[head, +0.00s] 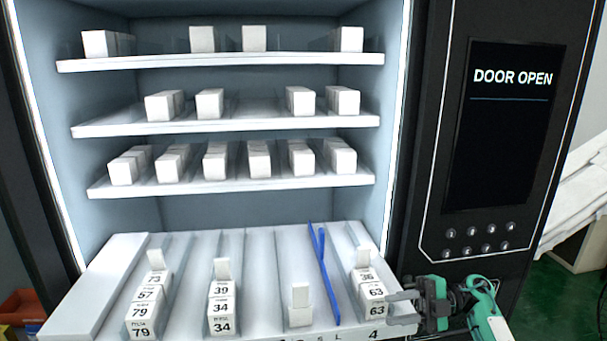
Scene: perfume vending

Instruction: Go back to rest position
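My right gripper (402,308) is at the lower right, its fingers pointing left toward the front right corner of the pulled-out bottom shelf (110,275). Its two grey fingers look apart, with nothing visible between them. It is beside the rightmost row of white boxes (373,291), which are labelled 36 and 63. I cannot tell whether a finger touches the shelf edge. My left gripper is not in view.
The vending machine is open and its screen (505,120) reads DOOR OPEN. White boxes stand on the upper shelves (230,180). A blue stick-like piece (325,275) lies along the bottom shelf. Round buttons (470,251) sit below the screen, above my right arm.

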